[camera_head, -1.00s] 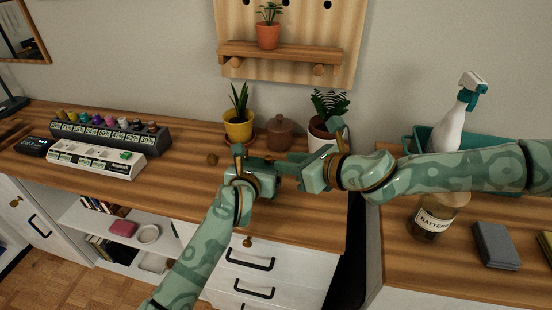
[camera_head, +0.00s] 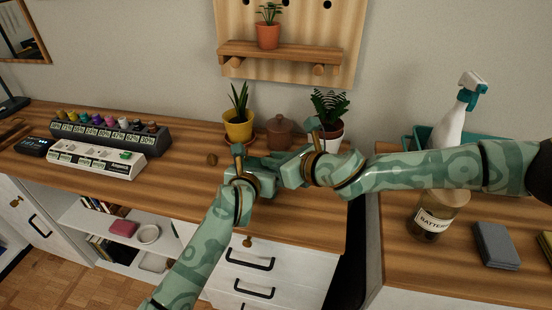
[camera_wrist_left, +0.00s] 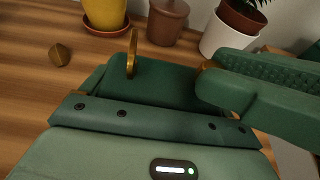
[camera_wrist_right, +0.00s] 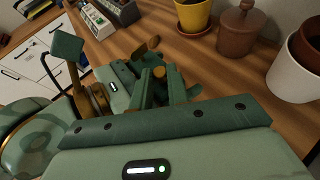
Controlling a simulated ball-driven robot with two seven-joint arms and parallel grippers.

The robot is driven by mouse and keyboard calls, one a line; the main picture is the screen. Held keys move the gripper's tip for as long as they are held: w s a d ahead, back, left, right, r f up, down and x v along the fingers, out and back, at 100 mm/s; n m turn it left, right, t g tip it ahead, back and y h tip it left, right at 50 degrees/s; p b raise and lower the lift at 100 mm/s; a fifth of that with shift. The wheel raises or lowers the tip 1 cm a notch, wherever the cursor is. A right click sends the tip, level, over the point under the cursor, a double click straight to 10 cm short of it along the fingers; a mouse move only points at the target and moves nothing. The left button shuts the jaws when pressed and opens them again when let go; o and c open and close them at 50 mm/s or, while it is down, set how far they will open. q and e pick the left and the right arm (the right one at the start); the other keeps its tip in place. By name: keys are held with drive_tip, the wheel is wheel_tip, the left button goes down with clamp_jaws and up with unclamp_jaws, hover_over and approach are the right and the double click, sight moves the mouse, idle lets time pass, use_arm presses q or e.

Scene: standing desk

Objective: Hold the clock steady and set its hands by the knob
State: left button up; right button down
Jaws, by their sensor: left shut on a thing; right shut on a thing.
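My left gripper (camera_head: 270,174) and my right gripper (camera_head: 287,170) meet above the front part of the wooden desk. Both are shut, and their fingers hide nearly all of the clock. No clock face or hands show in any view. In the right wrist view, a small round brass piece (camera_wrist_right: 159,72), perhaps the knob, shows between the green fingers of my right gripper. In the left wrist view, a thin upright brass piece (camera_wrist_left: 131,52) stands beyond the green jaw; I cannot tell whether it belongs to the clock.
Behind the grippers stand a yellow plant pot (camera_head: 238,130), a brown lidded jar (camera_head: 280,133) and a white plant pot (camera_head: 327,135). A small brown object (camera_head: 212,160) lies to their left. A spool rack (camera_head: 110,135) stands farther left. A battery jar (camera_head: 433,222) stands right of the gap.

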drive_tip(key=m+h, duration=0.1)
drive_tip(key=m+t+h, duration=0.1)
drive_tip(key=shift+s+a+m+t+h, duration=0.15)
drive_tip(key=shift+a+m+t+h, duration=0.15)
drive_tip(key=shift+m+h, duration=0.1)
drive_tip(key=shift+m+t+h, duration=0.4)
drive_tip(key=shift+m+h, duration=0.4)
drive_tip(key=shift+h, duration=0.1)
drive_tip(key=c, duration=1.6)
unclamp_jaws()
drive_tip(key=shift+s, duration=0.1)
drive_tip(key=v, duration=1.1)
drive_tip(key=shift+s+d+r, duration=0.1)
drive_tip(key=shift+s+d, duration=0.05)
drive_tip(key=shift+s, duration=0.2)
